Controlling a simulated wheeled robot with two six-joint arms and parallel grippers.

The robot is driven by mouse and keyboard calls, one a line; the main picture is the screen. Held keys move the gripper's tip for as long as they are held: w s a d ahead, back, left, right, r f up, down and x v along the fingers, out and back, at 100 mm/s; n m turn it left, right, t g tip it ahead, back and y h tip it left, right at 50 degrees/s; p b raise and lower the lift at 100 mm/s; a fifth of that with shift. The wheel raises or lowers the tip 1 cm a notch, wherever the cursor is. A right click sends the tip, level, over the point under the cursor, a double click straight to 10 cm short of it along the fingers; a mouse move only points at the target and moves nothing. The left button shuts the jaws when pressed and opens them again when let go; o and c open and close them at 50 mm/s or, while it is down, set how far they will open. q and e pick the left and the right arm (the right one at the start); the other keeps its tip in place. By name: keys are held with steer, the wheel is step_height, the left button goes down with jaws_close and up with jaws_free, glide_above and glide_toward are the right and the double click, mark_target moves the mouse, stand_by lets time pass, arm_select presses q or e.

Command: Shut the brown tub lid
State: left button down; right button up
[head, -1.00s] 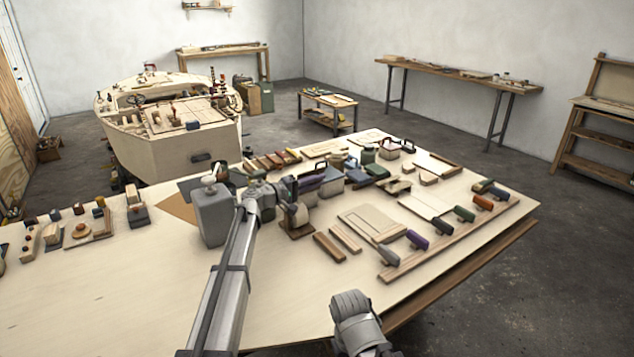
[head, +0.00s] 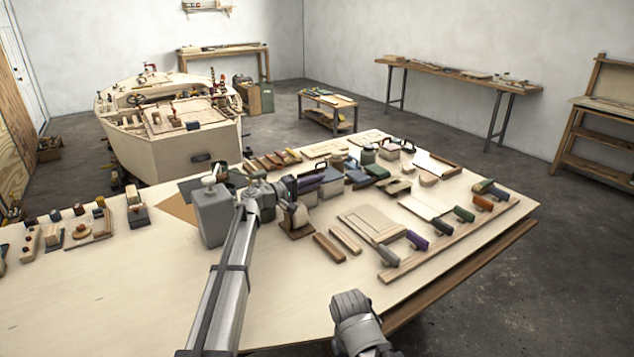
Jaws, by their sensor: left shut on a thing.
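The brown tub (head: 298,233) appears as a small dark-brown base near the middle of the big plywood table. A paler upright piece above it (head: 302,214) looks like its lid, standing raised, but it is small and partly covered. My left arm reaches in from the bottom and bends right at its wrist. My left gripper (head: 288,209) is at this piece and shut on it. The fingertips are too small to make out clearly. The grey end of my right arm (head: 353,315) is beyond the table's front edge; its fingers do not show clearly.
A grey canister (head: 212,218) stands just left of my left arm. Several tubs and boxes, including a purple one (head: 310,186), crowd behind the gripper. Two wooden strips (head: 337,243) and a framed panel (head: 372,224) lie to the right. The table's front left is clear.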

mark_target(312, 173)
arm_select(q)
steer(key=w+n, duration=0.1)
steer(key=w+a+r+n+p, duration=0.1)
steer(key=n, duration=0.1)
steer(key=shift+w+a+r, duration=0.1)
steer(key=shift+a+r, duration=0.1)
steer(key=shift+a, duration=0.1)
steer(key=shift+w+a+r+n, duration=0.1)
steer(key=shift+w+a+n, duration=0.1)
steer(key=shift+w+n, duration=0.1)
steer(key=shift+w+a+r, duration=0.1)
steer(key=shift+w+a, duration=0.2)
steer(key=shift+w, duration=0.05)
steer(key=shift+s, duration=0.1)
steer(key=c, duration=0.9)
jaws_free()
steer(key=shift+c, duration=0.2)
steer(key=shift+p, duration=0.3)
